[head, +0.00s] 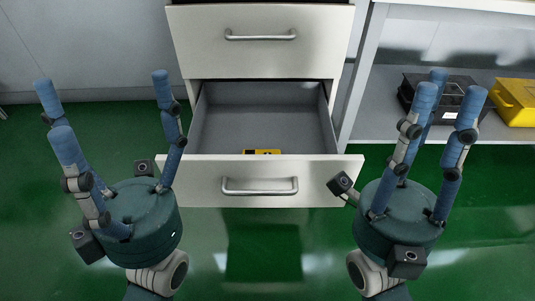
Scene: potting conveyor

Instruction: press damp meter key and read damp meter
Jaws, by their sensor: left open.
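A small yellow object with dark markings (262,152) lies in the open drawer (262,104), just behind its front panel. Most of it is hidden by the panel, so I cannot tell if it is the damp meter, and no key or reading shows. My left gripper (98,104) is open and empty, left of the drawer, with its fingers spread wide and pointing up and away. My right gripper (448,98) is empty to the right of the drawer, with its fingers standing apart. Neither gripper touches the drawer.
The drawer's front has a metal handle (260,187). A shut drawer (262,50) sits above it. On a shelf at right are a black case (455,95) and a yellow case (516,102), the black one partly behind my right fingers. The green floor (262,240) is clear.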

